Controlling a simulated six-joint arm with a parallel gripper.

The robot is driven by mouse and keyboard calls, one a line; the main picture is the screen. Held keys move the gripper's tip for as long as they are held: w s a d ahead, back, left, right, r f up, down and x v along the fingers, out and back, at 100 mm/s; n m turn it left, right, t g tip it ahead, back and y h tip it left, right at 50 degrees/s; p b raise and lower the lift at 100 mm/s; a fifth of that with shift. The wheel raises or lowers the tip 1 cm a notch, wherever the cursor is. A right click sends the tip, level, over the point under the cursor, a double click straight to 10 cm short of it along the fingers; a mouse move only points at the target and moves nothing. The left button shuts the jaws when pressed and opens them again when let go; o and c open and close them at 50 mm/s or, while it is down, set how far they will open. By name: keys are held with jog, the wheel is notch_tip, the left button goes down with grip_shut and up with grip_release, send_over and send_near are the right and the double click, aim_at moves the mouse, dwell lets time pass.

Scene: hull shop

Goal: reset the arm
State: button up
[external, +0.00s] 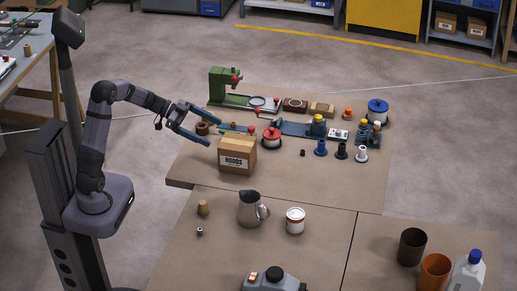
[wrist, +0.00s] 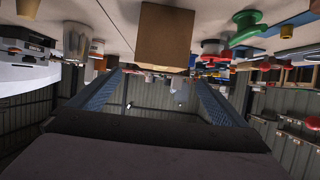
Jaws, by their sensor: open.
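My gripper (external: 202,124) is open, with its two blue fingers apart and nothing between them. It is held above the left edge of the back table, reaching to the right from my arm. In the wrist view my gripper (wrist: 152,95) shows both fingers spread, and the picture looks upside down. A cardboard box (external: 237,157) labelled "HOODS" stands just below and to the right of the fingers in the external view. The box also shows at the top of the wrist view (wrist: 165,38). I cannot tell the exact gap between fingers and box.
A green machine (external: 222,88) stands behind the gripper. A red-topped pot (external: 271,138), a blue fixture (external: 292,128) and several small spools lie to the right. A metal pitcher (external: 249,208) and a white can (external: 295,221) stand on the front table. Bare table lies between them and the box.

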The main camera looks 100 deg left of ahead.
dwell(0.3)
jog(key=w+d+r+g+h+p, duration=0.1)
jog(key=w+d+g+h+p, duration=0.2)
jog(key=d, duration=0.8)
jog(key=w+d+r+g+h+p, duration=0.2)
jog(key=w+d, duration=0.1)
jog(key=d, duration=0.7)
jog(key=s+d+f+g, duration=0.1)
jog(key=d+f, duration=0.1)
jog(key=d, duration=0.2)
jog(key=s+d+f+g+b, duration=0.1)
jog(key=s+d+f+g, duration=0.1)
jog(key=d+f, duration=0.1)
jog(key=s+d+f+g, duration=0.1)
jog(key=d+f+g, duration=0.1)
jog(key=d+f, duration=0.1)
jog(key=shift+s+d, duration=0.2)
jog(key=shift+d, duration=0.7)
jog(key=s+d+f+g+y+b, duration=0.4)
jog(key=s+d+f+y+b, duration=0.15)
jog(key=s+f, duration=0.45)
notch_tip(320, 180, up, 16)
jog(key=p, duration=1.6)
jog(key=shift+w+d+p, duration=0.25)
jog(key=shift+d+p, duration=0.1)
jog(key=shift+p, duration=0.05)
